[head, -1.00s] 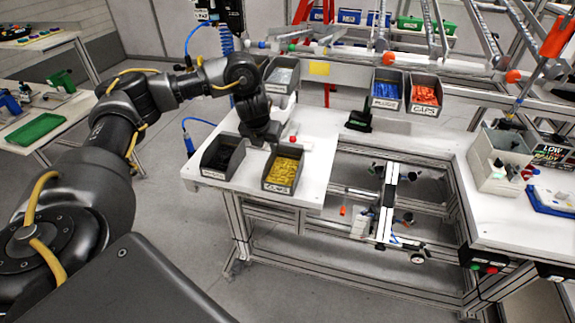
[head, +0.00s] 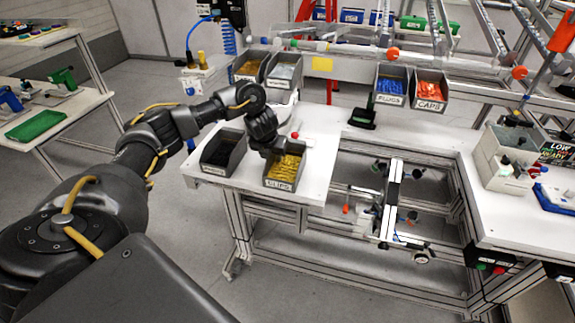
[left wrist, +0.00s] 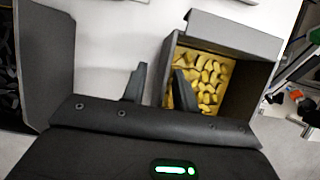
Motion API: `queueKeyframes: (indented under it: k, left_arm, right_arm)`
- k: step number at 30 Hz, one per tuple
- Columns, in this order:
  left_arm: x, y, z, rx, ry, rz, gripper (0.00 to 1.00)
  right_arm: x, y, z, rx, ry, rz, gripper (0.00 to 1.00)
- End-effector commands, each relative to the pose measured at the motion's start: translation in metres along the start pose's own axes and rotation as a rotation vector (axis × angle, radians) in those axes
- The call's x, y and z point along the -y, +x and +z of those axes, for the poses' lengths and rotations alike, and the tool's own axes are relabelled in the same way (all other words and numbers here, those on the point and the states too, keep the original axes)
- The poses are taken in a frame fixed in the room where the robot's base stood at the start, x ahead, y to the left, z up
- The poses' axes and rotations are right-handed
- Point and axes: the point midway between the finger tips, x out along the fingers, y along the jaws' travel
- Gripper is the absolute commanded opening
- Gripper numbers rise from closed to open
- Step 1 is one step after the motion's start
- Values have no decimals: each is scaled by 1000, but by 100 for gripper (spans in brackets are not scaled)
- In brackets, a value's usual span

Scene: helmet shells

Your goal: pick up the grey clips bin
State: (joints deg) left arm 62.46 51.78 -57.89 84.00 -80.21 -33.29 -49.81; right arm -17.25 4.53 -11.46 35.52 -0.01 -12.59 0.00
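The grey clips bin (head: 280,184) stands at the table's front left edge, with yellow clips inside and a label on its front. In the left wrist view the bin (left wrist: 235,37) is at upper right. My left gripper (head: 274,150) is at the bin's far left rim. In the left wrist view my left gripper (left wrist: 160,85) is open, with one finger outside the bin's side wall and the other over its inside. Whether either finger touches the wall I cannot tell. My right gripper is not in view.
A grey bin of dark parts (head: 218,155) stands close to the left of the clips bin. Bins of blue plugs (head: 390,86) and red caps (head: 430,90) sit farther back. The white table (head: 318,160) is clear to the right of the clips bin.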

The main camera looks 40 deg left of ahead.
Motion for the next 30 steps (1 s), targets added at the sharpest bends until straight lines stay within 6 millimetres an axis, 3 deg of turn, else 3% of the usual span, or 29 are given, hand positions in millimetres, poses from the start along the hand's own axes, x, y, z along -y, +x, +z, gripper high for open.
queueKeyframes:
  k: [8,15,30]
  left_arm:
    - [0,4,0,1,0,0,29]
    - [0,3,0,1,0,0,0]
    - [0,-1,3,4,-1,-1,0]
  right_arm:
    - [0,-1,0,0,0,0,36]
    - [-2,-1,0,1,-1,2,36]
    - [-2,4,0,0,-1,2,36]
